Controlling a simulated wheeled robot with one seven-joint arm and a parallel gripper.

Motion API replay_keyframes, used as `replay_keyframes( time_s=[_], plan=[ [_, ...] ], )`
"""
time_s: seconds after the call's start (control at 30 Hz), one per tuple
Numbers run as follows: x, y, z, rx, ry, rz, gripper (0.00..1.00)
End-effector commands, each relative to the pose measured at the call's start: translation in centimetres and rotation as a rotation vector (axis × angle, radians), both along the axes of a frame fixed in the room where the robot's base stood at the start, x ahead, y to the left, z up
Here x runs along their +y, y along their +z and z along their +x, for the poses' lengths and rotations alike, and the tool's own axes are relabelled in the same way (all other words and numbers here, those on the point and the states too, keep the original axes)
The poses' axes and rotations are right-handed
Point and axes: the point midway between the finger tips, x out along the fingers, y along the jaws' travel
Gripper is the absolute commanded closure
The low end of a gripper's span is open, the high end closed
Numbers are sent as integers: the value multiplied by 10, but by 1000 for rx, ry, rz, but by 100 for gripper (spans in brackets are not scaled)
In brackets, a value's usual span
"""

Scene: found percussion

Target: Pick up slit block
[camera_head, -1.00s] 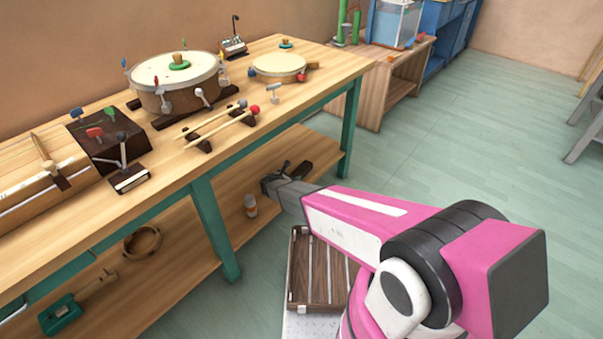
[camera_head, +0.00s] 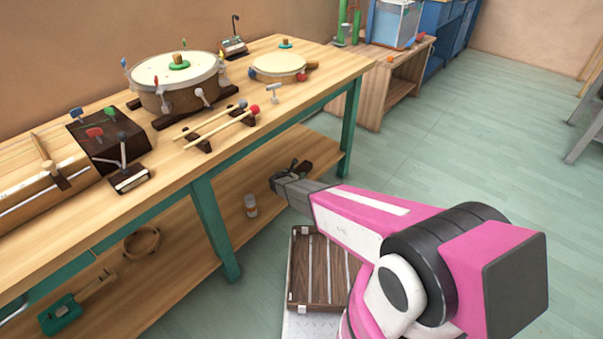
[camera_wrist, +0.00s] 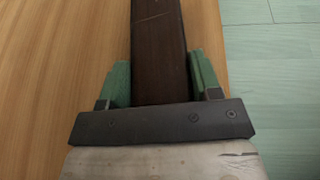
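The slit block looks to be the dark brown wooden block (camera_head: 305,167) at the right end of the bench's lower shelf. In the wrist view the dark block (camera_wrist: 158,45) runs lengthwise from the top edge down to the gripper's palm. My gripper (camera_head: 291,171) is at the block in the head view, hiding part of it. Its green-padded fingers (camera_wrist: 160,82) stand on either side of the block, close to its sides. They look open around it, with no firm grip visible. The block appears to rest on the shelf. No slit can be made out.
The bench top (camera_head: 225,165) above carries a drum (camera_head: 165,95), mallets and a dark box. A bottle (camera_head: 250,206) stands on the lower shelf (camera_head: 190,255), left of the gripper. A teal bench leg (camera_head: 348,130) is just behind. Open floor lies to the right.

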Motion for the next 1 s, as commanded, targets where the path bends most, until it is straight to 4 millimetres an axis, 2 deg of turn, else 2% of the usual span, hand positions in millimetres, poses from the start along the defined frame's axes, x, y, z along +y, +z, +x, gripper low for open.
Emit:
replay_keyframes(
  time_s=[0.03, 0.07, 0.1, 0.47, 0.67, 0.77, 1.0],
  plan=[
    [0, 0, 0, 0, 0, 0, 61],
    [0, 0, 0, 0, 0, 0, 70],
    [0, 0, 0, 0, 0, 0, 72],
    [0, 5, 0, -1, 0, -1, 72],
    [0, 24, -1, -3, -1, 0, 72],
    [-1, 41, -2, -2, 0, 0, 72],
    [40, 71, -28, -2, 2, 0, 72]
  ],
)
